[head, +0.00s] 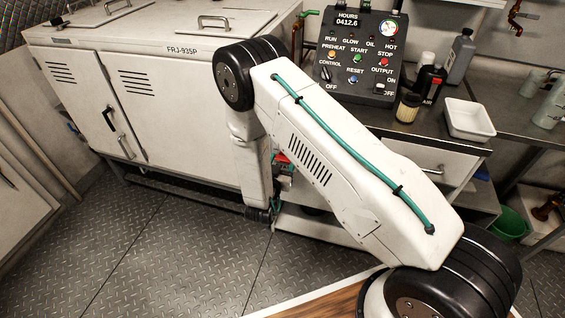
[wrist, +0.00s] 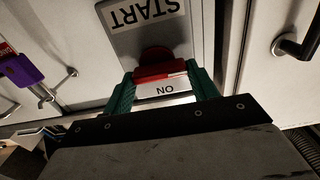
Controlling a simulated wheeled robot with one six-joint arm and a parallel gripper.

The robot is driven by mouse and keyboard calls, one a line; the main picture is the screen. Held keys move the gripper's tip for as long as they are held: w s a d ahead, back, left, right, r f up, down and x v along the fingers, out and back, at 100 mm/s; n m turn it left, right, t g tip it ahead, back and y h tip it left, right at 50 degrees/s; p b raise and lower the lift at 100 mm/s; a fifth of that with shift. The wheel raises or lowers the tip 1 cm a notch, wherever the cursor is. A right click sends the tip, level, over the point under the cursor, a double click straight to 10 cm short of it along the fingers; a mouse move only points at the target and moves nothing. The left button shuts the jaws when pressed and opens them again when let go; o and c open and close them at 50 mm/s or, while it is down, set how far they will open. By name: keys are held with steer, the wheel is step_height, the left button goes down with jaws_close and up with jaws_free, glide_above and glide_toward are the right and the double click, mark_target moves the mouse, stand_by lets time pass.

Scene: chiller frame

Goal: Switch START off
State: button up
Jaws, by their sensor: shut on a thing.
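The START switch shows in the wrist view as a grey plate (wrist: 140,38) with an upside-down START label (wrist: 145,12). Its red handle (wrist: 158,71) stands out from the plate, beside an upside-down ON label (wrist: 165,90). My gripper (wrist: 162,82) has its two green fingers on either side of the red handle and is shut on it. In the head view my gripper is low beside the white cabinet, mostly hidden by my arm. A small red part (head: 281,158) shows there. Any OFF mark on the switch is hidden.
A purple part (wrist: 22,72) with a red tag and a dark door handle (wrist: 296,45) flank the switch. A control panel (head: 362,55) stands on the bench with bottles and a white tray (head: 468,119). A large white cabinet (head: 165,100) fills the left. The plated floor in front is clear.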

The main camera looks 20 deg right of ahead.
steer(key=shift+s+f, duration=0.1)
steer(key=shift+s, duration=0.05)
stand_by(0.3)
steer(key=o, duration=1)
steer(key=v, duration=0.7)
steer(key=shift+s+a, duration=0.25)
